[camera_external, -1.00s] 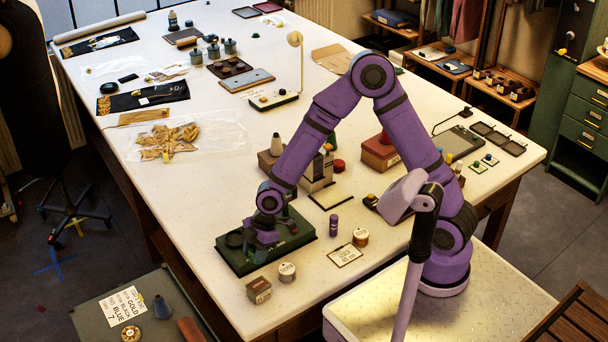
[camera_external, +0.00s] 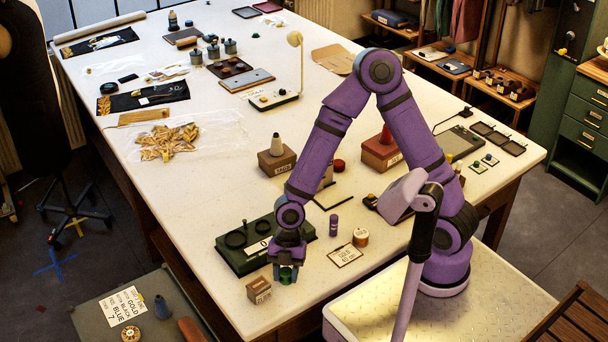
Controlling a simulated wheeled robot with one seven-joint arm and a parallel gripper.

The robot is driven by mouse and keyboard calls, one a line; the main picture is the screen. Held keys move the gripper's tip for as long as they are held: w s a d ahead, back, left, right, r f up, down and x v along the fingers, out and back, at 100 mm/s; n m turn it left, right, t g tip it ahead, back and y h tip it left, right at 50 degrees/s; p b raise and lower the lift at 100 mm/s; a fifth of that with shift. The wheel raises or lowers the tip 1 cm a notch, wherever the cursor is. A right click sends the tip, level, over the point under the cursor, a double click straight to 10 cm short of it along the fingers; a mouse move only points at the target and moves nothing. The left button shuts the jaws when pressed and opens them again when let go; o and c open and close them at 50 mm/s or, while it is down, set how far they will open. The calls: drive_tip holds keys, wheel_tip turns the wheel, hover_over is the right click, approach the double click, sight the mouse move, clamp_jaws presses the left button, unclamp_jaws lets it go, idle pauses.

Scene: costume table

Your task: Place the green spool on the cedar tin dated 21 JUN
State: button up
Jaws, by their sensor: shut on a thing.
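My gripper (camera_external: 286,279) points down near the front edge of the table, shut on the green spool (camera_external: 287,274). The spool shows as a small green cylinder between the fingers. The small round tin that stood at this spot is now hidden behind the gripper and spool; I cannot tell whether the spool touches it. Another round tin (camera_external: 361,239), brown with a pale label, stands to the right. A square brown box (camera_external: 259,290) with a label stands just left of my gripper. The dates are too small to read.
A dark green tray (camera_external: 230,262) with black rings lies just behind my gripper. The table's front edge is close.

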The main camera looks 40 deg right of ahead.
hover_over(257, 288)
drive_tip(key=w+d, duration=0.1)
drive_tip(key=shift+f, duration=2.15)
drive_tip(key=o, duration=0.9)
drive_tip(key=shift+f, duration=0.15)
drive_tip(key=v, duration=1.2)
drive_tip(key=shift+r, duration=0.2)
